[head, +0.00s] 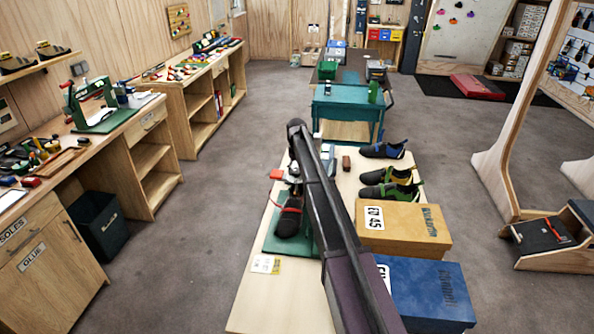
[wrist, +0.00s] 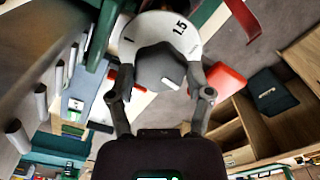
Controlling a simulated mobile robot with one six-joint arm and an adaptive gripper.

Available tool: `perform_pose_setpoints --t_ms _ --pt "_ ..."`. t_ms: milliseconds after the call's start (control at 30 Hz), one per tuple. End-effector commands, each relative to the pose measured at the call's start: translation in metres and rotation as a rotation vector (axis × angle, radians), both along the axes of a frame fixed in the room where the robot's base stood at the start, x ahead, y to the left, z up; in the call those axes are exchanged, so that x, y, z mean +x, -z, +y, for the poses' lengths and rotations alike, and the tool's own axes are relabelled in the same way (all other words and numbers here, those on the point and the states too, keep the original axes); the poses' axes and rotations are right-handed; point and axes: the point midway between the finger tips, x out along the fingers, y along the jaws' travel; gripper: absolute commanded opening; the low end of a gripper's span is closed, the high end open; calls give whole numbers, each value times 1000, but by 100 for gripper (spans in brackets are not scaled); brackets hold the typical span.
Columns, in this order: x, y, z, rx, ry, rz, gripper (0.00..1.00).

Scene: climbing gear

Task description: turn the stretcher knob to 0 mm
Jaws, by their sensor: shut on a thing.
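The stretcher knob (wrist: 160,66) is grey and round with a short white mark, which points down and to the right in the wrist view. Behind it is a white dial (wrist: 208,20) with "1" and "1.5" readable; other scale marks are hidden or out of frame. My gripper (wrist: 163,80) is shut on the knob, one finger on each side.
An orange box (head: 405,238) and a blue box (head: 430,290) stand right of my arm on the pale table (head: 255,297). Dark shoes (head: 385,150) lie behind them. A yellow-and-white card (head: 265,264) lies at the front left.

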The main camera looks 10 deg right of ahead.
Motion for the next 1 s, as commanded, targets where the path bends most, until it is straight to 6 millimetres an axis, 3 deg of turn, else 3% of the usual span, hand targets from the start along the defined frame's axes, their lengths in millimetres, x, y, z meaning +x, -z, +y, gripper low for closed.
perform_pose_setpoints --t_ms 300,833,867,967,1000 --pt "-1 0 0 0 -165 3 18" --pt "-1 0 0 0 -200 2 18" --pt "-1 0 0 0 -199 2 69" --pt "-1 0 0 1 -199 1 98" --pt "-1 0 0 1 -199 1 100"
